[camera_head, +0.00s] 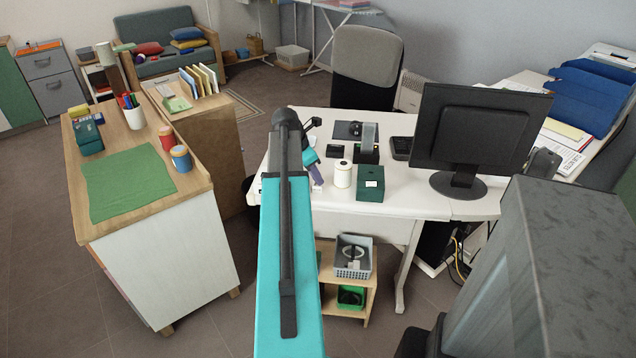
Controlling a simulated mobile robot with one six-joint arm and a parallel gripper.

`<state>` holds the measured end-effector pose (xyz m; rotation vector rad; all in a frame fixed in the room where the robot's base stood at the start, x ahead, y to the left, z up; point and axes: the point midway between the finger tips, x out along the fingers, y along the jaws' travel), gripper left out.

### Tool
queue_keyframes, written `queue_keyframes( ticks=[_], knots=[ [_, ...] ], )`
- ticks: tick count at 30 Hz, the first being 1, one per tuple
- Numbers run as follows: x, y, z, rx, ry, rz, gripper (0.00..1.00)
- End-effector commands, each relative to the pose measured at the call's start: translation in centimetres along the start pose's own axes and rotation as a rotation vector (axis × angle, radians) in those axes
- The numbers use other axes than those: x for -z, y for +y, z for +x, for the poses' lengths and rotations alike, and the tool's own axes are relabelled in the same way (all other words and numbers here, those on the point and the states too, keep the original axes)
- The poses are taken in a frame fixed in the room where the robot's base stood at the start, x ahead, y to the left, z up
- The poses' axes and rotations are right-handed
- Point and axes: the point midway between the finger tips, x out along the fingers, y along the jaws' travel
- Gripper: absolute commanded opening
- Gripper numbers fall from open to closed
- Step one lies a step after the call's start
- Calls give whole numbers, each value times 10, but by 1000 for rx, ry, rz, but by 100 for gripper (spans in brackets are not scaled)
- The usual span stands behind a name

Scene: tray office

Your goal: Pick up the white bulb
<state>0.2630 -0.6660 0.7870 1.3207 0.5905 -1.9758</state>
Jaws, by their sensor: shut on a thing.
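My arm reaches from the bottom middle toward the white desk (400,199). My gripper (313,124) shows as a small dark shape just right of the arm's far end, over the desk's left part. It is shut, and a small white shape, which I take for the white bulb (311,140), shows just below it. Its outline is too small to make out, and my arm hides part of this area. I cannot tell how far it is above the desk.
Close by on the desk are a blue and purple object (313,168), a white roll (343,174), a dark green box (370,184) and a monitor (478,128). A wooden-topped counter (202,184) with a green mat (128,182) stands left. A low shelf (345,310) stands in front of the desk.

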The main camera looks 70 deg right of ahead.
Motion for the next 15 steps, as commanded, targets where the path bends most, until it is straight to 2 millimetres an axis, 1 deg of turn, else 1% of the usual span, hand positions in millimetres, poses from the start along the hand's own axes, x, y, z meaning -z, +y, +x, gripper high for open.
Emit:
queue_keyframes(
  ticks=[8,15],
  knots=[
    [-1,0,-3,-1,0,0,0],
    [-7,0,-16,0,0,0,0]
  ],
)
